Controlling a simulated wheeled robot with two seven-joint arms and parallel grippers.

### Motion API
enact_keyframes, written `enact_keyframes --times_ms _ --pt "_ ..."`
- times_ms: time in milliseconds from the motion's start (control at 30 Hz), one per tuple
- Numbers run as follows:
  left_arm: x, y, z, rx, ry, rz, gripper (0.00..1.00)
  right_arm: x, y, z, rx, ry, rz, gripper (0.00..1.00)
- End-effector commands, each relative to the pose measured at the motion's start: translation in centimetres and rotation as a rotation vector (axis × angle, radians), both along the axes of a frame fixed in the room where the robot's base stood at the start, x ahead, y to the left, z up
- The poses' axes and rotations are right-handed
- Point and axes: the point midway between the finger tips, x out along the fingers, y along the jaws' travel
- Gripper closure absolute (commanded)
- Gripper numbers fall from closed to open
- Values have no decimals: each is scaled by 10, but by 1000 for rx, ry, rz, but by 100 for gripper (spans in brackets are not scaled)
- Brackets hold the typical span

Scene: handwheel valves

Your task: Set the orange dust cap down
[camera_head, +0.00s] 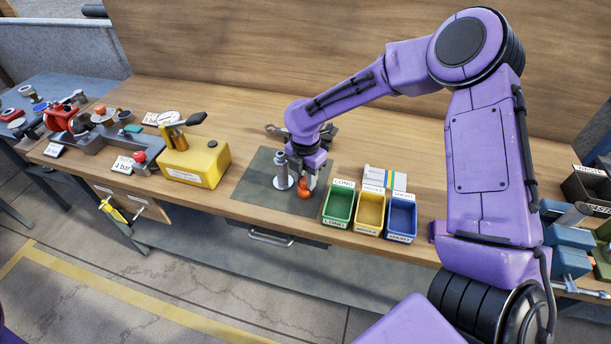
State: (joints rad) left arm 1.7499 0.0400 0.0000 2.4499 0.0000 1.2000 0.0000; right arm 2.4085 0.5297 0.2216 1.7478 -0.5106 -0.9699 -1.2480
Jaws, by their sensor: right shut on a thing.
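The orange dust cap (304,189) is at the lower end of my right gripper (306,180), low over the dark grey mat (254,187) on the bench. My right gripper is shut on the cap. I cannot tell whether the cap touches the mat. A grey metal cylinder on a round pale base (282,172) stands upright on the mat, just left of the cap. My left gripper is out of view.
Green, yellow and blue bins (370,213) stand close on the right. A yellow box with a lever (195,163) stands left of the mat. The mat's left part is clear. A valve assembly (108,135) stands farther left.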

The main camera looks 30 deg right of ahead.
Motion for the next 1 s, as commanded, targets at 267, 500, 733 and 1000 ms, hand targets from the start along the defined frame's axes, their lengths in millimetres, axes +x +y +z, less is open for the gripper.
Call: enact_keyframes --times_ms 267,500,733,1000 --pt "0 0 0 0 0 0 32 0 0 -3 0 0 0 55" --pt "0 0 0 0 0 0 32 0 0 -3 0 0 0 42" --pt "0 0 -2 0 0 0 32 1 0 15 0 -4 -1 42" --pt "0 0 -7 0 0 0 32 1 0 84 -2 -5 0 42"
